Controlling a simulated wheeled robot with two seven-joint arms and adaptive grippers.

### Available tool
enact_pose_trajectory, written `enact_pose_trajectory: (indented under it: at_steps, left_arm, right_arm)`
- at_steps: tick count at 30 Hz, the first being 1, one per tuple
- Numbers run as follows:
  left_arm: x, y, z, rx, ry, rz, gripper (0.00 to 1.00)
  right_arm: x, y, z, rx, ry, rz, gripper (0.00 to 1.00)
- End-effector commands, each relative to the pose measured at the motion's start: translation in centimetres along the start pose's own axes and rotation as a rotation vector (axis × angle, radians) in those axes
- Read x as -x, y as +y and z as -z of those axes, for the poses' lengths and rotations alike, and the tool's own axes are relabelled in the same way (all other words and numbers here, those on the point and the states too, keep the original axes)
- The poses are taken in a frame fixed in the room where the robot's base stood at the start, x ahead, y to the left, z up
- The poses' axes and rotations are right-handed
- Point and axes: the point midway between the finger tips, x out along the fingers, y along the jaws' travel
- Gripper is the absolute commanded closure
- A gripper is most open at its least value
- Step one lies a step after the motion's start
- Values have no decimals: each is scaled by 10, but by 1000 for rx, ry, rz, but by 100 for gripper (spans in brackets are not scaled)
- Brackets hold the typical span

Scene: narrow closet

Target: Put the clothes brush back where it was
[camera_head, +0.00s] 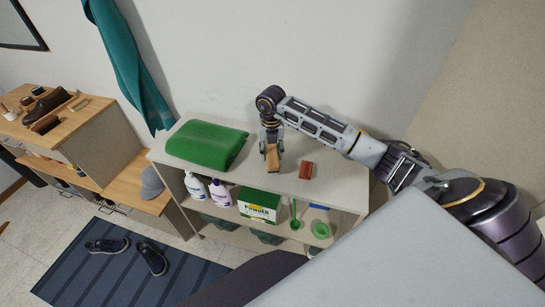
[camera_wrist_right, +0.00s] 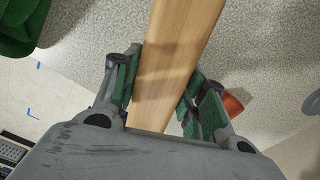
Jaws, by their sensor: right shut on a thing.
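The clothes brush (camera_head: 272,156) shows as a long, light wooden piece. My right gripper (camera_head: 270,140) is shut on it, over the middle of the pale shelf top (camera_head: 338,188). In the right wrist view the wooden brush (camera_wrist_right: 178,55) runs between the two fingers of the gripper (camera_wrist_right: 165,92), up past the picture's top edge. Its bristles are not visible. I cannot tell whether the brush touches the shelf top. My left gripper is not in view.
A folded green towel (camera_head: 207,145) lies left of the brush, and a small red-brown block (camera_head: 306,170) lies right of it. Bottles (camera_head: 220,192) and a green box (camera_head: 259,205) stand on the lower shelf. The shelf top's right end is clear.

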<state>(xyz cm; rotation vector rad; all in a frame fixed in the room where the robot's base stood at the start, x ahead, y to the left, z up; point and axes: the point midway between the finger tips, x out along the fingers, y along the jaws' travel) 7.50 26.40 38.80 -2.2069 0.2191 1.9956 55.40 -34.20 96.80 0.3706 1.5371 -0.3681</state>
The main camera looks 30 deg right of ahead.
Motion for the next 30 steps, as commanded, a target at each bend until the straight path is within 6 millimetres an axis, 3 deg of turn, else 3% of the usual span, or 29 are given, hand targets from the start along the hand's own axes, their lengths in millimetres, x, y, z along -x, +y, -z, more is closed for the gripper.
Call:
enact_pose_trajectory:
  at_steps: [9, 26, 27, 30]
  left_arm:
    - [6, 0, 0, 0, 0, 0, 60]
    - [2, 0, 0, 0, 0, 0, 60]
    - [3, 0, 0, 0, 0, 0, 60]
    - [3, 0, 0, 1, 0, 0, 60]
  right_arm:
    - [-28, 0, 0, 0, 1, -1, 80]
    - [-34, 0, 0, 0, 0, 0, 80]
    - [-34, 0, 0, 0, 0, 0, 53]
    - [-34, 0, 0, 0, 0, 0, 40]
